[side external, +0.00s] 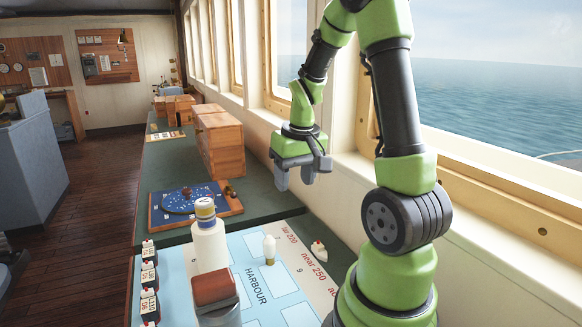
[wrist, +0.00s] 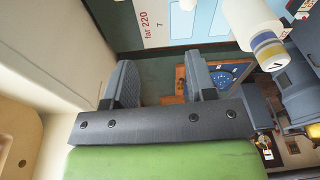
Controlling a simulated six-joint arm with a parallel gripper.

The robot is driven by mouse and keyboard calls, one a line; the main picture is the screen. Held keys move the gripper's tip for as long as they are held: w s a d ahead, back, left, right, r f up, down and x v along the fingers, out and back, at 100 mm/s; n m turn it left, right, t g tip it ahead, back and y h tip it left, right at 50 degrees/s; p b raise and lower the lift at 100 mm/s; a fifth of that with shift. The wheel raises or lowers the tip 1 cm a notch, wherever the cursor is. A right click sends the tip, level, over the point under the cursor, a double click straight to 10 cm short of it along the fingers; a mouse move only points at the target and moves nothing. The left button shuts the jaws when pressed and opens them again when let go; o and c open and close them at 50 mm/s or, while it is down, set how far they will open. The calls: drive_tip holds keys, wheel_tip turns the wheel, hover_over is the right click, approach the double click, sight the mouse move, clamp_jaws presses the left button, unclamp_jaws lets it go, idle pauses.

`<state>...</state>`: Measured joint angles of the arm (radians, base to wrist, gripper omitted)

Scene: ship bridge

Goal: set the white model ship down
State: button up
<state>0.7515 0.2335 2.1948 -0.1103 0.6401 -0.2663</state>
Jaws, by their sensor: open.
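A small white object with a dark red part, possibly the white model ship (side external: 318,249), rests on the chart near the printed "near 250"; it is too small to be sure. My gripper (side external: 296,177) is open, with nothing between its fingers. It hangs over the dark green counter beyond the chart's far edge, apart from the small white object. In the wrist view the open fingers (wrist: 161,82) have bare green counter between them. I cannot make out the ship in the wrist view.
Beyond are a blue round dial board (side external: 180,203) and a wooden box (side external: 219,145). Windows line the right.

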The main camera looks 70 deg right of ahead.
drive_tip(key=s+a+r+n+t+y, duration=0.1)
drive_tip(key=s+a+r+n+t, duration=0.1)
drive_tip(key=a+r, duration=0.4)
drive_tip(key=s+a+r+n+t+y, duration=0.2)
drive_tip(key=a+r, duration=0.3)
drive_tip(key=a, duration=0.9)
drive_tip(key=shift+s+a+r+t, duration=0.15)
drive_tip(key=shift+s+r+t, duration=0.2)
drive_tip(key=shift+s+t, duration=0.35)
